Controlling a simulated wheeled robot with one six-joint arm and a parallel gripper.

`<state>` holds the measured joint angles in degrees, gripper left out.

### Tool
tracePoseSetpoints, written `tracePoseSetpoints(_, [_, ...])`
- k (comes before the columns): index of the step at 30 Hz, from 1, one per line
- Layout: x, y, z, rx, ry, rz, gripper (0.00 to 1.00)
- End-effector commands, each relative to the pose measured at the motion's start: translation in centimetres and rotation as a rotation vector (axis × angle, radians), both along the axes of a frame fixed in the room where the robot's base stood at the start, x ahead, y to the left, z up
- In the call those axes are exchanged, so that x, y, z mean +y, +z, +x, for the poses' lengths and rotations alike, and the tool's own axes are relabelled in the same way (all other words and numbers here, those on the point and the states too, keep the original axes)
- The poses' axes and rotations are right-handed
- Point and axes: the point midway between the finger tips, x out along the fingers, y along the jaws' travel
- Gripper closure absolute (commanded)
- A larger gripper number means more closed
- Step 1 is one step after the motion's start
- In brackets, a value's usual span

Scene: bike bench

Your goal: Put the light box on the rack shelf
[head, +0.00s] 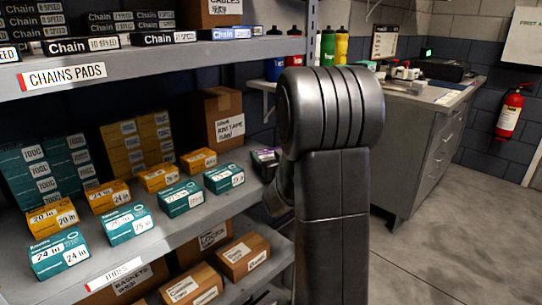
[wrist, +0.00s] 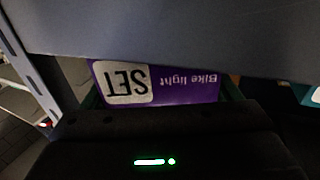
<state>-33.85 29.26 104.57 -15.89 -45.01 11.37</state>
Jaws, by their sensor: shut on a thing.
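The light box (wrist: 185,84) is purple with a white "SET" label and "Bike light" lettering, upside down in the wrist view. My gripper (wrist: 160,98) is shut on it, with a finger at each side. In the head view the light box (head: 266,156) shows as a small dark purple piece at the right end of the middle rack shelf (head: 215,205). My arm hides most of it and the gripper there. A grey board (wrist: 180,35) crosses the top of the wrist view and cuts off part of the box. I cannot tell whether the box touches the shelf.
Teal boxes (head: 129,224) and orange boxes (head: 109,197) fill the shelf's left and middle. A brown carton (head: 220,128) stands at the back. The upper shelf (head: 150,60) hangs above, and a rack post (head: 312,30) stands at the right end. A grey cabinet (head: 415,150) is beyond.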

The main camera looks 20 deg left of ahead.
Motion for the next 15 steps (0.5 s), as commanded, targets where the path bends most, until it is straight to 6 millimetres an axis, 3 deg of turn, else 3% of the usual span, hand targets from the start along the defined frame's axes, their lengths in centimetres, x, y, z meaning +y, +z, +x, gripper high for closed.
tracePoseSetpoints(5, [0.01, -0.35, 0.01, 0.0, 0.0, 0.0, 0.42])
tracePoseSetpoints(6, [0.0, -0.29, 0.0, 0.001, 0.0, -0.001, 0.13])
tracePoseSetpoints(8, [0.0, -0.23, 0.0, 0.001, 0.0, -0.001, 0.01])
tracePoseSetpoints(15, [-0.01, -0.16, 0.01, 0.001, 0.0, -0.001, 0.0])
